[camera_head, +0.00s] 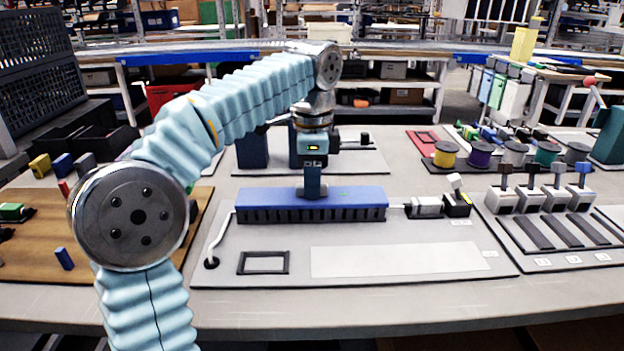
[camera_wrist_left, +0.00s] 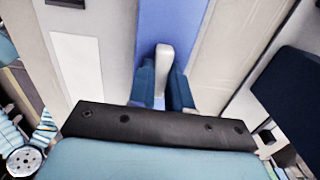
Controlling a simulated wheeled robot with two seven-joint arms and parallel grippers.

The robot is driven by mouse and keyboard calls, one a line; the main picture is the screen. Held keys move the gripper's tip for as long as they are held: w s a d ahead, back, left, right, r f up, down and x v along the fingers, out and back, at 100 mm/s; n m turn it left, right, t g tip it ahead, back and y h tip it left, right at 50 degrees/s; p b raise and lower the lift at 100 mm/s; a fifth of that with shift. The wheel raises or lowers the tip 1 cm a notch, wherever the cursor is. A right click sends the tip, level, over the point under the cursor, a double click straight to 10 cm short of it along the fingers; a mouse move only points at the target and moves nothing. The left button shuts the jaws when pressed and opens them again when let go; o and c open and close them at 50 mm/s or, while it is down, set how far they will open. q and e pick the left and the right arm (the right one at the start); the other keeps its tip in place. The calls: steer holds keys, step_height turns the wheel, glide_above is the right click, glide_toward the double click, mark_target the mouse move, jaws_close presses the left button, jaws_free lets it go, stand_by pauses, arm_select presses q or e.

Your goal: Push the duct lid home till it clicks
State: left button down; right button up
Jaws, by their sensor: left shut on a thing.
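The blue duct lid (camera_head: 265,197) lies along the top of the dark slotted duct (camera_head: 310,214) in the middle of the grey board. Whether it is fully seated I cannot tell. My left gripper (camera_head: 312,192) points straight down at the middle of the lid. In the left wrist view, the lid (camera_wrist_left: 190,30) runs below the gripper, and its two blue fingers (camera_wrist_left: 162,92) are shut on a pale upright grip (camera_wrist_left: 163,62) that stands over the lid. The lower end of the grip is hidden. My right gripper is in neither view.
A grey cylinder device (camera_head: 427,206) sits at the duct's right end. A bent white rod (camera_head: 219,238) stands at its left. A black frame (camera_head: 263,262) and a pale strip (camera_head: 400,260) lie in front. Coloured spools (camera_head: 480,154) and several levers (camera_head: 555,190) are at right.

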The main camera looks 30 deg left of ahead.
arm_select(q)
steer(key=c, duration=1)
jaws_free()
step_height(320, 180, up, 6)
steer(key=shift+w+r, duration=0.1)
steer(key=shift+r, duration=0.6)
